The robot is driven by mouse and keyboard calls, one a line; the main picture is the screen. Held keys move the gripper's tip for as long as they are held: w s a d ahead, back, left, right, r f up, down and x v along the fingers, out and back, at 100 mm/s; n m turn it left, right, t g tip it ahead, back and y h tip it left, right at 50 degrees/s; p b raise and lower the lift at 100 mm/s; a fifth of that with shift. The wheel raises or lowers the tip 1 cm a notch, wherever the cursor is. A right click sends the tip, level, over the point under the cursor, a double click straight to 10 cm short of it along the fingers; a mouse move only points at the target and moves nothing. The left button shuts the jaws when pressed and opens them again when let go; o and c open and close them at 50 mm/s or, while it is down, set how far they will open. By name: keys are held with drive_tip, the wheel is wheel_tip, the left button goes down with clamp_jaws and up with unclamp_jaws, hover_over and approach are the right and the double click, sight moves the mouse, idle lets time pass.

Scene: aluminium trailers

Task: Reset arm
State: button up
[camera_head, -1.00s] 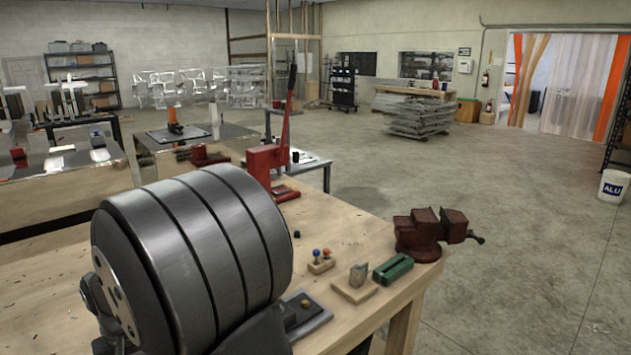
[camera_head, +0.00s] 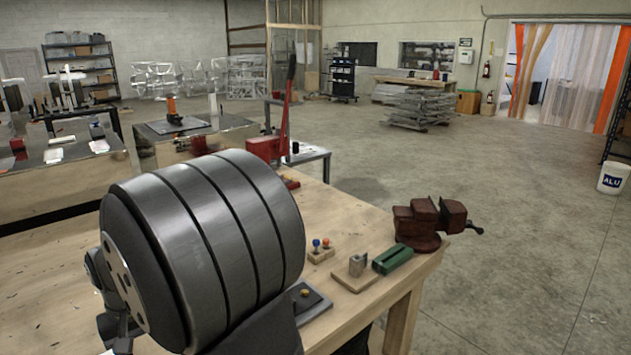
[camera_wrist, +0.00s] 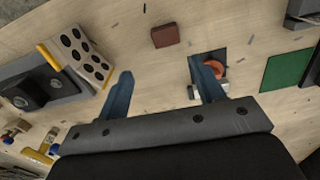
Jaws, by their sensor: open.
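My gripper (camera_wrist: 163,90) shows in the wrist view with two blue-grey fingers spread wide apart. It is open, with nothing between the fingers, and it hangs above the wooden bench (camera_wrist: 150,65). In the head view a large dark-grey, ribbed part of my own arm fills the lower left and hides much of the bench; the fingers cannot be made out there.
A red vise (camera_head: 430,220) stands at the bench corner, near a green block (camera_head: 393,258), a metal piece on a wooden base (camera_head: 355,275) and a small peg holder (camera_head: 320,250). A red lever press (camera_head: 275,145) stands behind. A dark red block (camera_wrist: 165,36) lies beyond the fingers.

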drive_tip(key=w+d+m, duration=0.2)
drive_tip(key=w+d, duration=0.3)
drive_tip(key=w, duration=0.2)
drive_tip(key=w+d+f+m, duration=0.1)
drive_tip(key=w+d+m, duration=0.1)
drive_tip(key=w+d, duration=0.3)
drive_tip(key=w+d+m, duration=0.2)
drive_tip(key=w+d, duration=0.3)
drive_tip(key=w, duration=0.4)
drive_tip(key=shift+w+d+f, duration=0.25)
drive_tip(key=shift+w+f, duration=0.05)
drive_tip(key=shift+f, duration=0.1)
drive_tip(key=w+d+m, duration=0.1)
drive_tip(key=w+d, duration=0.1)
drive_tip(key=d, duration=0.1)
drive_tip(key=w+d+m, duration=0.1)
drive_tip(key=d, duration=0.2)
drive_tip(key=w+d+f+m, duration=0.1)
drive_tip(key=w+d, duration=0.1)
drive_tip(key=d, duration=0.2)
drive_tip(key=shift+w+f, duration=0.1)
drive_tip(key=shift+w, duration=0.2)
drive_tip(key=d+m, duration=0.1)
drive_tip(key=d, duration=0.2)
drive_tip(key=w+d+f+m, duration=0.1)
drive_tip(key=d, duration=0.3)
drive_tip(key=w+d+f+m, duration=0.1)
drive_tip(key=d, duration=0.3)
drive_tip(key=shift+w, duration=0.1)
